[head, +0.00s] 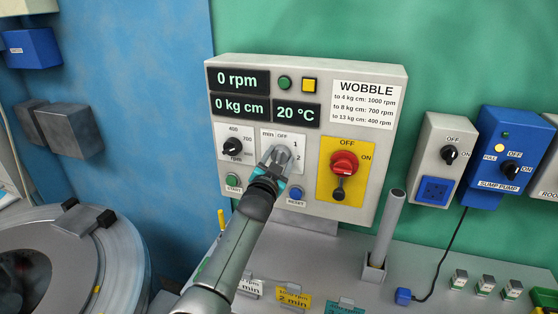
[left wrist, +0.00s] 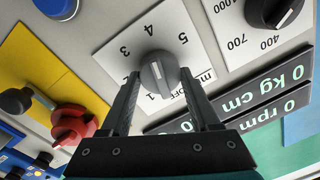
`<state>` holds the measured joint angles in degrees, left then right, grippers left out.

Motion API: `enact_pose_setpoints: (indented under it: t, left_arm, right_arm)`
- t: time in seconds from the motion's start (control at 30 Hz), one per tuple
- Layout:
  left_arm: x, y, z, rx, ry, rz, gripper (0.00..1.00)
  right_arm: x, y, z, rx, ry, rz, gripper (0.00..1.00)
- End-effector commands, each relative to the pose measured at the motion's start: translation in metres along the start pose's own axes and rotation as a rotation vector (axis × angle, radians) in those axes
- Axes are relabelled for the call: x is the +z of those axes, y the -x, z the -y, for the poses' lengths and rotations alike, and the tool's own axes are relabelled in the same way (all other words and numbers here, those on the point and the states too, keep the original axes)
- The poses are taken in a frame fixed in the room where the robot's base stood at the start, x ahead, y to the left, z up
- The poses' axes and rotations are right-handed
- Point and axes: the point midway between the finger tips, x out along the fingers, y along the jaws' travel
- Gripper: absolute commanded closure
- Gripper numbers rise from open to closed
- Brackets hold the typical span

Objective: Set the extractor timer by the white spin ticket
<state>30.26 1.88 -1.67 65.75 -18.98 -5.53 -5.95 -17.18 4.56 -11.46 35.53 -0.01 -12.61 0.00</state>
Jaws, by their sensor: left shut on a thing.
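The extractor timer knob (left wrist: 158,72), grey with a pale pointer line, sits on a white plate marked min, OFF and numbers. In the wrist view, which is turned over, the line lies toward the OFF and 1 side; its exact mark is unclear. My left gripper (head: 275,160) is at this knob on the control panel (head: 310,205), with a finger on each side, shut on it; its fingers also show in the left wrist view (left wrist: 160,80). The white spin ticket (head: 249,288) stands on the ledge below, partly behind my arm; only "min" reads clearly. My right gripper is not in view.
A yellow "2 min" ticket (head: 292,299) and a teal ticket (head: 345,307) stand beside the white one. The rpm knob (head: 233,147) is left of the timer, the red OFF/ON switch (head: 344,163) right. A grey post (head: 389,228) rises from the ledge.

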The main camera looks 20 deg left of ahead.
Motion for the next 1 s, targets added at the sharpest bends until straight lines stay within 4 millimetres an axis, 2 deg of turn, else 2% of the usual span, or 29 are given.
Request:
enact_pose_setpoints:
  t: [0.3, 0.77, 0.8, 1.0]
  left_arm:
    - [0.0004, 0.0001, -0.0003, -0.001, -0.088, -0.005, 0.93]
    - [0.0000, 0.0000, -0.0003, -0.001, -0.098, -0.006, 0.93]
    - [0.0000, 0.0000, -0.0003, -0.001, -0.097, -0.006, 0.33]
    - [0.0000, 0.0000, -0.0003, -0.001, -0.097, -0.006, 0.11]
  right_arm:
    - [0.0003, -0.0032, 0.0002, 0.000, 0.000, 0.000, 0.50]
    - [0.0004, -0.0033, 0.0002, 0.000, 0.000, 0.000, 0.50]
    - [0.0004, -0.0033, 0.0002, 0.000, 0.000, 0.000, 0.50]
    - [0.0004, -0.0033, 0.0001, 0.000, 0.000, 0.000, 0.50]
